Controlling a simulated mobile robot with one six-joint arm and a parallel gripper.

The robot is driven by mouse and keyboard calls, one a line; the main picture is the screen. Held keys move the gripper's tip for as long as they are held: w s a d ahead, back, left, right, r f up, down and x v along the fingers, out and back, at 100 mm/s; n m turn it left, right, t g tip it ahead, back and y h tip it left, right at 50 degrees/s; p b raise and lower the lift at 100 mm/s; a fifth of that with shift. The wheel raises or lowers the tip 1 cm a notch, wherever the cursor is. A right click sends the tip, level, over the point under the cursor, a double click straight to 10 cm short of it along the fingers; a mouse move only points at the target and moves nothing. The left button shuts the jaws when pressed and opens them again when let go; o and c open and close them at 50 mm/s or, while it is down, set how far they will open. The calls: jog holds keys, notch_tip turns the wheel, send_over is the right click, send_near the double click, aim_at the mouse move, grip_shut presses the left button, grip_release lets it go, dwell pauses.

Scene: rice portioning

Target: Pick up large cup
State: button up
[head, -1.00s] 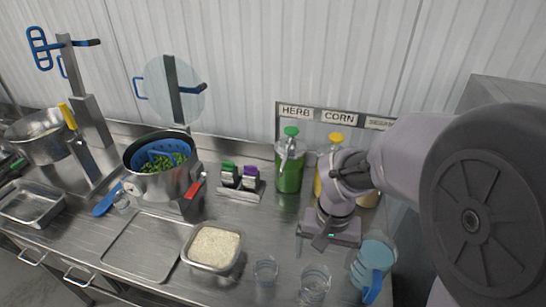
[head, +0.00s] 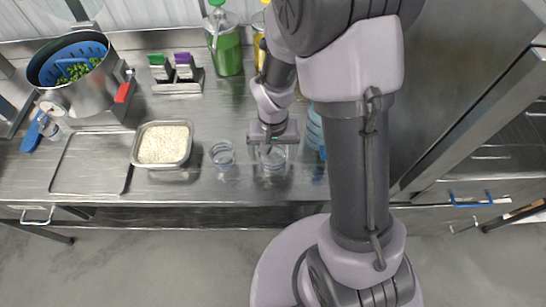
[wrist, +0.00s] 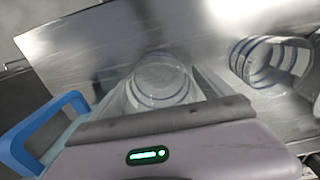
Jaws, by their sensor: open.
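The large clear cup (head: 273,168) stands on the steel counter, partly hidden under my gripper in the head view. My gripper (head: 269,146) is open and points down over it. In the wrist view the cup (wrist: 160,82) shows from above, between the two fingers of my gripper (wrist: 162,92). I cannot tell how far down its sides the fingers reach. A smaller clear cup (head: 222,155) stands to its left in the head view. That smaller cup, with dark rings, is at the right in the wrist view (wrist: 262,62).
A blue-handled pitcher (head: 314,128) stands close to the right of the large cup, partly behind my arm; its handle shows in the wrist view (wrist: 42,132). A rice pan (head: 162,168) and an empty tray (head: 90,187) lie left. The counter's front edge is near.

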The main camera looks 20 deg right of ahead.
jog(key=shift+r, duration=0.1)
jog(key=c, duration=1.4)
